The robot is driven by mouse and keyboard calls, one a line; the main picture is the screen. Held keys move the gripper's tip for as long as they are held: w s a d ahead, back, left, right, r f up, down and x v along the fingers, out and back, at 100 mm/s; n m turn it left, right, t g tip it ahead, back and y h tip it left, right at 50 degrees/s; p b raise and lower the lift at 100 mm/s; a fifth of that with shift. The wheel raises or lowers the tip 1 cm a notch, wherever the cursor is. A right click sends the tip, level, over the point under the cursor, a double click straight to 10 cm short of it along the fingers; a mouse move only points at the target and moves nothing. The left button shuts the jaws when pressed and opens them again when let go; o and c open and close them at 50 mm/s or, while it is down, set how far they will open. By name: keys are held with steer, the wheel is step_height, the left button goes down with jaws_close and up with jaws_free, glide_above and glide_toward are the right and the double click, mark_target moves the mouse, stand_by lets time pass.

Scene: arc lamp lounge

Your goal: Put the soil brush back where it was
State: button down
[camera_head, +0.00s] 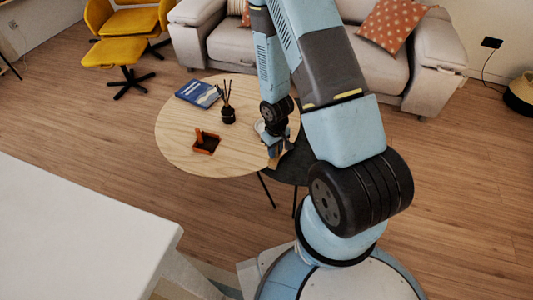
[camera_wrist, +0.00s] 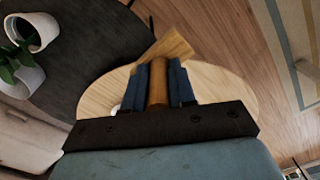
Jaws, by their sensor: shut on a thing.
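My gripper (camera_wrist: 158,75) is shut on the soil brush (camera_wrist: 168,46), with its brown handle between the blue fingers. The brush's tan wooden end sticks out past the fingertips, towards the upper right in the wrist view. In the head view my gripper (camera_head: 275,148) is at the right edge of the pale round table (camera_head: 175,150), where it meets the dark table (camera_head: 292,172). A tan bit of the brush (camera_head: 274,162) shows just below the fingers. I cannot tell how high it is above the tables.
A small orange-brown tray (camera_head: 206,146) with an upright piece, a dark reed diffuser (camera_head: 228,116) and a blue book (camera_head: 198,94) stand on the pale table. White pots (camera_wrist: 40,30) with a green plant are on the dark table. A sofa (camera_head: 235,45) stands behind.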

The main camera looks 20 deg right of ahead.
steer(key=shift+w+d+f, duration=0.2)
steer(key=shift+w+f, duration=3.05)
steer(key=shift+w, duration=0.1)
steer(key=shift+w+d+f, duration=0.15)
steer(key=shift+w+f, duration=3.05)
steer(key=shift+w, duration=0.15)
steer(key=c, duration=0.9)
jaws_free()
